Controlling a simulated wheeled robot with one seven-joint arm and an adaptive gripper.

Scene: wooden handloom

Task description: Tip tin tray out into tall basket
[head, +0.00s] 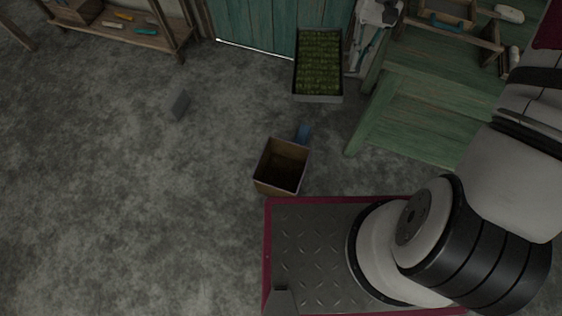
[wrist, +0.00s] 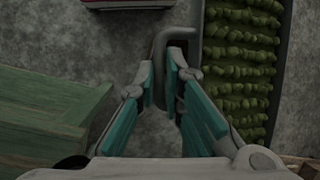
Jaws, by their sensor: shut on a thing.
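The tin tray (head: 318,98) is a long grey metal tray filled with rows of green lumps, in front of the teal door. In the wrist view the tray (wrist: 199,40) runs along the right, with a grey loop handle (wrist: 158,45) on its near side. My gripper (wrist: 172,85) has its teal-padded fingers closed around that handle. The tray looks level; I cannot tell whether it touches the floor. A brown square open-topped container (head: 267,184), probably the tall basket, stands below the tray in the head view, apart from it. Its inside is dark and looks empty.
A green wooden bench (head: 425,115) stands right of the tray, with wooden items on top. A low wooden shelf (head: 135,36) is upper left. The left floor is mostly clear.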

